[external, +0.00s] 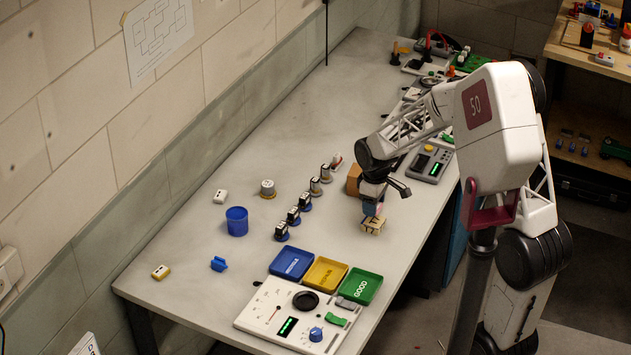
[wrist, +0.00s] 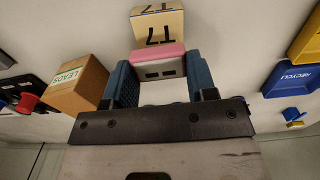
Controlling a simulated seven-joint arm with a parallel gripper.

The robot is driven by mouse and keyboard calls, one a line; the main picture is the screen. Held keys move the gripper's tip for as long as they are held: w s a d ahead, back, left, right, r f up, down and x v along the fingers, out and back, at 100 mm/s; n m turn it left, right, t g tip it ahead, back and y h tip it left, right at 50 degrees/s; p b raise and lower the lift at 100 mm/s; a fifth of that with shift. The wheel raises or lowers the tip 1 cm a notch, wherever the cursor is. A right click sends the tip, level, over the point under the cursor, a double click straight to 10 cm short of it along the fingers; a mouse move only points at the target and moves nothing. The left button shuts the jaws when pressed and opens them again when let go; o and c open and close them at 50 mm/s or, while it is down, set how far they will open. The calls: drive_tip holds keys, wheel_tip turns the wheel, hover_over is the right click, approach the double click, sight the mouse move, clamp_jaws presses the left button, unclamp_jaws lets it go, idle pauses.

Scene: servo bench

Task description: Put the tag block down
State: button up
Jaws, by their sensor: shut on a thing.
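My gripper (wrist: 160,85) is shut on a small pink-and-white block (wrist: 160,64) with two dark slots. The block sits between the blue finger pads. A tan block (wrist: 158,28) printed "17" is just beyond it in the wrist view. In the external view, my gripper (external: 372,203) points down at the right part of the bench, and the tan block (external: 373,226) shows directly below it. I cannot tell whether the held block touches the tan block. The frames do not name either one as the tag block.
A brown box (wrist: 78,84) marked "LEADS" stands close beside my gripper. Blue (external: 291,263), yellow (external: 325,273) and green (external: 360,285) trays lie towards the front, behind a control panel (external: 290,318). A row of small parts (external: 305,202) stands left. The bench's back left is clear.

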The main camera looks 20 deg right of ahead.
sight(372, 220)
drive_tip(key=shift+f, duration=1.65)
drive_tip(key=shift+f, duration=0.15)
drive_tip(key=o, duration=0.9)
wheel_tip(372, 220, up, 12)
drive_tip(key=shift+r, duration=0.1)
drive_tip(key=shift+r, duration=0.1)
